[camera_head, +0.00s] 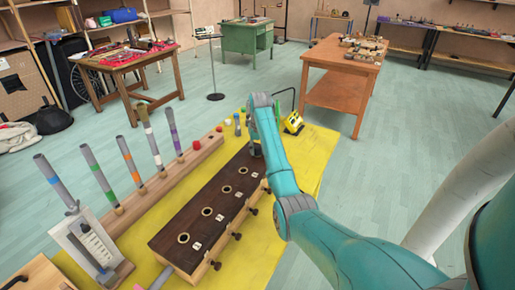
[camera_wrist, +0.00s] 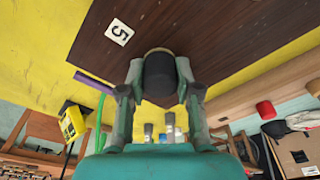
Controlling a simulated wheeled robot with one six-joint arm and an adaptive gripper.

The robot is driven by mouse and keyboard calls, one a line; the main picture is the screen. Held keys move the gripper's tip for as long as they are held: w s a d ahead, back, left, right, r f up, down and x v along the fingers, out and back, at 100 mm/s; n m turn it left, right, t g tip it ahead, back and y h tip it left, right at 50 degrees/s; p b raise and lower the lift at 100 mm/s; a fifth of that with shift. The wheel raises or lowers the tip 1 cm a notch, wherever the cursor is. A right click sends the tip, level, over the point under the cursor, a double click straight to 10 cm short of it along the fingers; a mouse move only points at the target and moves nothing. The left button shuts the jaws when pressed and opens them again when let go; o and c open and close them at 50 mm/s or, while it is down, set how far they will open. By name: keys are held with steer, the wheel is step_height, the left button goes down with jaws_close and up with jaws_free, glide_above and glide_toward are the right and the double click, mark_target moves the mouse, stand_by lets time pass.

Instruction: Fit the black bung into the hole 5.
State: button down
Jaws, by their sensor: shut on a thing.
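My gripper (camera_wrist: 160,82) is shut on the black bung (camera_wrist: 159,72) in the wrist view, with one finger on each side of it. The bung is over the dark wooden top of the long box (camera_wrist: 220,30), beside the white label 5 (camera_wrist: 120,32). A pale rim (camera_wrist: 158,50) shows just past the bung, where hole 5 would be; the bung covers the rest. I cannot tell whether the bung has entered the hole. In the head view the box (camera_head: 205,200) shows several open holes in a row, and my arm hides the bung and most of its far end.
A wooden rail (camera_head: 155,185) with upright colour-banded tubes stands left of the box. Pegs stick out of the box's right side.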

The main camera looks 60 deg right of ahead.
mark_target(258, 149)
steer(key=shift+f, duration=0.1)
steer(key=c, duration=0.7)
jaws_free()
steer(key=shift+s+a+r, duration=0.15)
steer(key=shift+r, duration=1.1)
steer(key=shift+s+a+r, duration=0.1)
steer(key=shift+r, duration=1.1)
steer(key=shift+s+a+r, duration=0.15)
steer(key=shift+r, duration=1.1)
